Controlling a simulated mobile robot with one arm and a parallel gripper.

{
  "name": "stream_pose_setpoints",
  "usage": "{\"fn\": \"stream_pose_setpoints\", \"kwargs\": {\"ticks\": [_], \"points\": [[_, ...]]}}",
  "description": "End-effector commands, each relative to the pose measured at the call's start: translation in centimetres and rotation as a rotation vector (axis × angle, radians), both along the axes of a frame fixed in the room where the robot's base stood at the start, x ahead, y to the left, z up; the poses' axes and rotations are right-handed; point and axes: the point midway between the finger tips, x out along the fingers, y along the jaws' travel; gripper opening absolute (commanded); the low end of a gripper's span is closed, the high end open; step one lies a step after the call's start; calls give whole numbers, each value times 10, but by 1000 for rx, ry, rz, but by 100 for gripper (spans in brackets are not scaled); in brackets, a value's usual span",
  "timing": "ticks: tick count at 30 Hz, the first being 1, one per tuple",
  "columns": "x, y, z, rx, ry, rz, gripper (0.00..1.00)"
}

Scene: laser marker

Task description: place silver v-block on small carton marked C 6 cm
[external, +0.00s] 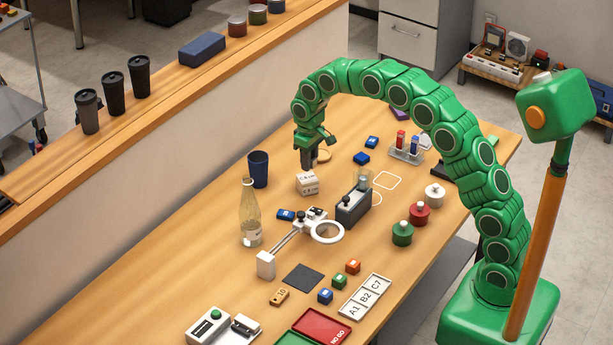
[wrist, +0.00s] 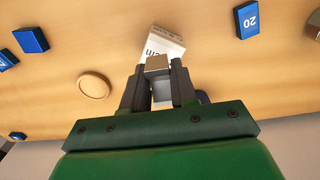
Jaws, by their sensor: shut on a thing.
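The small white carton (external: 307,184) stands on the wooden table in the external view. Its top and a face with "cm" lettering show in the wrist view (wrist: 165,47). My gripper (external: 307,164) points down just above the carton, near its back edge. In the wrist view my gripper (wrist: 156,78) is shut on the silver v-block (wrist: 157,66), which sits between the dark fingers and covers part of the carton. I cannot tell whether the block touches the carton. In the external view the block is hidden by the fingers.
A dark blue cup (external: 258,170) stands left of the carton, and a glass bottle (external: 250,218) nearer the front. A dark fixture (external: 353,206) stands to the right, a ring magnifier (external: 327,231) in front. A round tan disc (wrist: 94,84) and several blue blocks lie around.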

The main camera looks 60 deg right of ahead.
Motion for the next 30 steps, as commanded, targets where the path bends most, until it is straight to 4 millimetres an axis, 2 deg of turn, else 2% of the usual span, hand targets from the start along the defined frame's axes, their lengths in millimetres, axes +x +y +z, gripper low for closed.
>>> {"fn": "stream_pose_setpoints", "kwargs": {"ticks": [5, 9, 12, 23, 24, 29, 30], "points": [[5, 0, -9, 0, 1, 0, 0], [5, 0, -28, 0, -1, 0, 0], [5, 0, -35, 0, -1, 0, 0], [5, 0, -38, 0, 0, 0, 0], [5, 0, -39, 0, 0, 0, 29], [5, 0, -38, 0, -1, 0, 53], [5, 0, -38, 0, -1, 0, 53]]}}
